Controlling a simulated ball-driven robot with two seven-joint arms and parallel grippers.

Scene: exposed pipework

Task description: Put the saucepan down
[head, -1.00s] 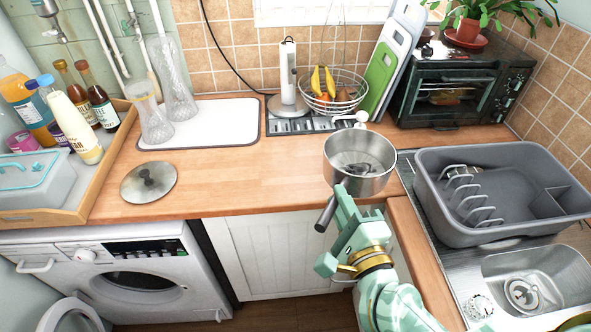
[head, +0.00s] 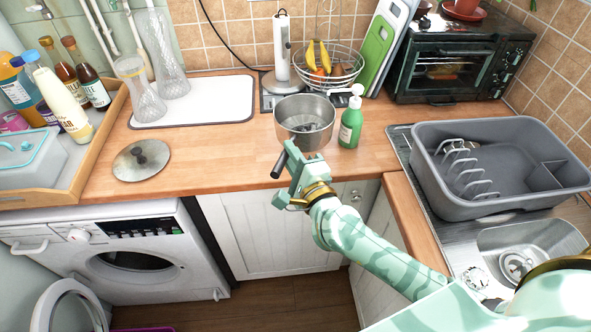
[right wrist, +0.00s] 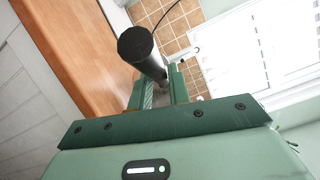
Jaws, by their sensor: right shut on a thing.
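The steel saucepan (head: 304,112) is upright over the wooden worktop, in front of the fruit basket and just left of a green soap bottle. Something dark shows inside it, too small to name. Its dark handle (head: 279,165) points toward me. My right gripper (head: 296,167) is shut on the handle; the handle's round end (right wrist: 136,44) stands between the fingers in the right wrist view. I cannot tell whether the saucepan's base touches the worktop. My left gripper is not in view.
The green soap bottle (head: 350,122) stands close to the saucepan's right side. A metal lid (head: 141,160) lies on the worktop (head: 220,150) to the left, with clear wood between. The wire fruit basket (head: 330,72) is behind. A grey dish rack (head: 500,165) and sink are at the right.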

